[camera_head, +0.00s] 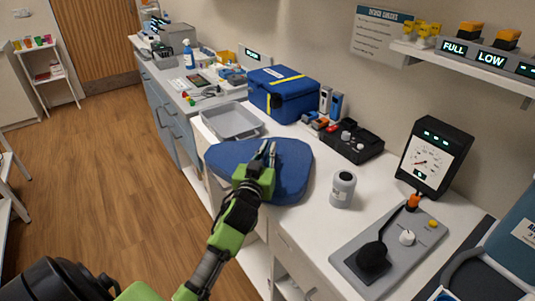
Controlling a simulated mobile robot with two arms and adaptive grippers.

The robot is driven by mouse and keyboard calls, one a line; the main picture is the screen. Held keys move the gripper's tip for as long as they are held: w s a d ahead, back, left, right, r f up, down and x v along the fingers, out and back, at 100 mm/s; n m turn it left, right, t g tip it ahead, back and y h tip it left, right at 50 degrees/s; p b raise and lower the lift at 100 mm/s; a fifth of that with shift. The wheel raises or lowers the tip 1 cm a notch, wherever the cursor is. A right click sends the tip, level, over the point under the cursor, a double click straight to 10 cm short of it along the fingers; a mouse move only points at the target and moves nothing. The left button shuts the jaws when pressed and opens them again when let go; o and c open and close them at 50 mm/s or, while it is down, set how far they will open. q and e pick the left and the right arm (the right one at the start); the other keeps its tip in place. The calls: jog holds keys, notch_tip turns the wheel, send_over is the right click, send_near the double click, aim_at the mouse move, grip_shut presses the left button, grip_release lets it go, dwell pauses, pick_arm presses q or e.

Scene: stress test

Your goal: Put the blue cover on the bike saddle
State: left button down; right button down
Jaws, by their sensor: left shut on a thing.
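The blue cover (292,165) is a broad, flat, rounded shape on the white counter, partly over its front edge. My left gripper (267,148), green with grey fingers, reaches in from below over the middle of the cover and is shut on it. The fingers and wrist hide part of the cover. I cannot make out a separate bike saddle; whether one lies under the cover is hidden. My right gripper is not in view.
Behind the cover are a grey tray (232,121) and a blue case (283,92). To the right stand a grey jar (342,188), a black organizer (352,146), a dial gauge (435,158) and a grey base with a black pad (373,257). A shelf (465,71) overhangs at upper right.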

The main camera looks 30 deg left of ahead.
pick_arm(q)
notch_tip(320, 180, up, 3)
jog(key=shift+d+f, duration=0.1)
jog(key=s+d+r, duration=0.9)
jog(key=s, duration=0.1)
jog(key=shift+s+d+r, duration=0.15)
jog(key=shift+s+r, duration=0.05)
